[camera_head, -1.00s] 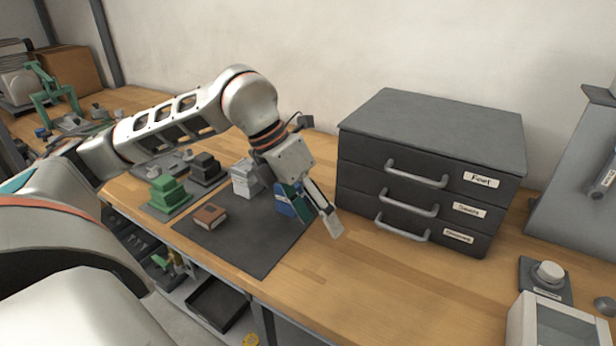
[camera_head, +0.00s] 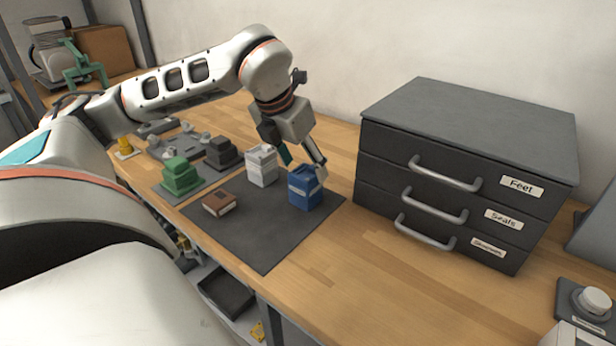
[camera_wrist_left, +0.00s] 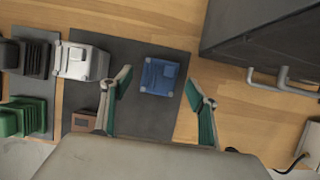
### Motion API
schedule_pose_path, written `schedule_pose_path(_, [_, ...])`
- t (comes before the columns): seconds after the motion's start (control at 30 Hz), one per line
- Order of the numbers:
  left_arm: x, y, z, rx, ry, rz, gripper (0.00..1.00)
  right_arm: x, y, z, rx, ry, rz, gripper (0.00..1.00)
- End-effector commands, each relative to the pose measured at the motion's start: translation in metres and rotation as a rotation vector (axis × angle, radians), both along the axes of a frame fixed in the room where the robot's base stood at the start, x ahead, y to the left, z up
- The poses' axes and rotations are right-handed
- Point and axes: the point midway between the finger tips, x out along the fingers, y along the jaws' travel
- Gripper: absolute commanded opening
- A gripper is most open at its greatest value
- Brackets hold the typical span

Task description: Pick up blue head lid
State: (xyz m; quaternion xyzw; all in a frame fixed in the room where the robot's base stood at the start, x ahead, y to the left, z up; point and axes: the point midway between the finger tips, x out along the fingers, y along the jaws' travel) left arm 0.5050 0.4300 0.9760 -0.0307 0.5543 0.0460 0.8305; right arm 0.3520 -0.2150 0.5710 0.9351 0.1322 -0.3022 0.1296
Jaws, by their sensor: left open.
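The blue head lid (camera_head: 305,190) is a blue block standing on the dark mat (camera_head: 262,236) near its right back edge. It also shows in the left wrist view (camera_wrist_left: 159,77), near the top middle. My left gripper (camera_head: 304,168) is above and just behind the blue lid in the head view. In the left wrist view its two green-padded fingers (camera_wrist_left: 158,102) are spread wide, with the blue lid lying ahead between them. Nothing is held, and the fingers look apart from the lid. My right gripper is not in view.
A white block (camera_head: 262,166) and a brown block (camera_head: 219,203) share the mat. Green (camera_head: 179,178) and black (camera_head: 222,154) blocks stand to the left. A dark drawer cabinet (camera_head: 465,165) stands close on the right. The wooden bench front is free.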

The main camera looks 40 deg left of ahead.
Motion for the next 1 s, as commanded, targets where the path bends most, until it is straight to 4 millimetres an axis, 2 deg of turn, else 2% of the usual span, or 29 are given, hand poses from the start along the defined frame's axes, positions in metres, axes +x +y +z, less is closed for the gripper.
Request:
schedule_pose_path(0.03, [0.002,0.001,-0.011,0.001,0.008,0.001,0.60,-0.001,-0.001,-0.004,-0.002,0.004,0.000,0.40])
schedule_pose_path(0.1, [0.005,0.001,-0.016,0.000,0.006,0.000,0.60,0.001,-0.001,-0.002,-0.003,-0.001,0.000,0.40])
schedule_pose_path(0.33, [0.005,0.001,-0.015,0.000,0.001,0.001,0.60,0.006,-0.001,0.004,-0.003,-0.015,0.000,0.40])
schedule_pose_path(0.5, [0.005,0.001,-0.015,0.000,0.002,0.000,0.16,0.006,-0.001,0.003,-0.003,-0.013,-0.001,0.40])
schedule_pose_path(0.83, [0.006,0.001,-0.014,0.000,0.001,0.000,0.15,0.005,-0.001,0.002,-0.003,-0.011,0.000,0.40])
schedule_pose_path(1.0, [0.006,0.001,-0.004,0.000,-0.003,0.000,0.15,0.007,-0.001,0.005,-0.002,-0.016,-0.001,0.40])
